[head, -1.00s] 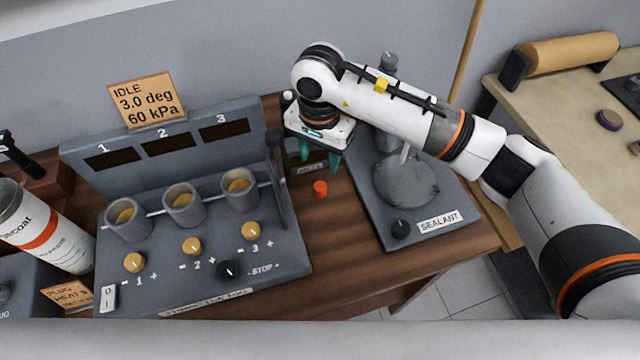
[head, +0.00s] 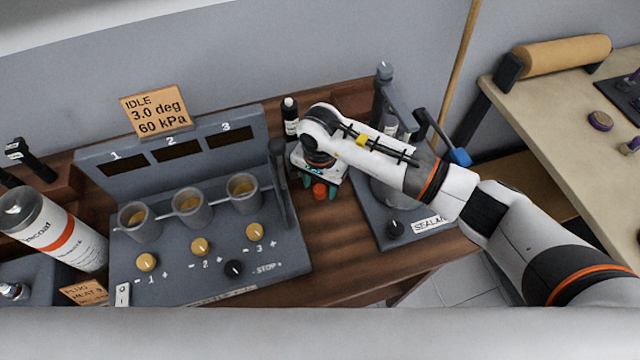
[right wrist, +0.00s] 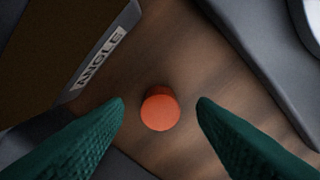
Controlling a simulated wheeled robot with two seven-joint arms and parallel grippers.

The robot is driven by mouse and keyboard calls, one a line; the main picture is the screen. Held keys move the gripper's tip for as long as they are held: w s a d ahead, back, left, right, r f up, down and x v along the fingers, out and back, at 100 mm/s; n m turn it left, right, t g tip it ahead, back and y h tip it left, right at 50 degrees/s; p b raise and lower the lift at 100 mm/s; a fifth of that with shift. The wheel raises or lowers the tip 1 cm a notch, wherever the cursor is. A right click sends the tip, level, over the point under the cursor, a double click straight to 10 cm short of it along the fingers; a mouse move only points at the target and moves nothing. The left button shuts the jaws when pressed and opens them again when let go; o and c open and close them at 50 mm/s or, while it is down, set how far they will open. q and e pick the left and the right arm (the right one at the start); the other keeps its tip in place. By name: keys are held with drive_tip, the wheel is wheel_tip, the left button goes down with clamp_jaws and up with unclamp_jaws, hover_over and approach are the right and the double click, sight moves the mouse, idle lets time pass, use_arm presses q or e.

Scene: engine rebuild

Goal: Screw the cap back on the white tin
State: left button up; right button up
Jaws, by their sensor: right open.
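A small orange-red cap (head: 320,191) stands on the wooden bench between the grey three-cup station and the sealant station. It also shows in the right wrist view (right wrist: 160,110), centred between the fingers. My right gripper (right wrist: 160,103) is open, with its green fingers on either side of the cap and a gap on both sides. In the head view my right gripper (head: 319,186) is low over the cap and partly hides it. A white cylinder with an orange band (head: 55,232) leans at the far left; I cannot tell if it is the tin. My left gripper is not in view.
The three-cup station (head: 205,265) stands left of the cap. The sealant station (head: 385,234) is close on the right. A dark bottle with a white top (head: 290,117) stands behind my gripper. Bare wood (head: 345,262) lies in front.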

sight(321, 188)
drive_tip(key=shift+f, duration=0.6)
drive_tip(key=c, duration=1.1)
drive_tip(key=shift+r, duration=0.1)
wheel_tip(321, 188, up, 9)
drive_tip(key=b, duration=0.3)
drive_tip(key=shift+r+b, duration=0.3)
drive_tip(key=shift+r, duration=0.15)
drive_tip(key=shift+d, duration=0.1)
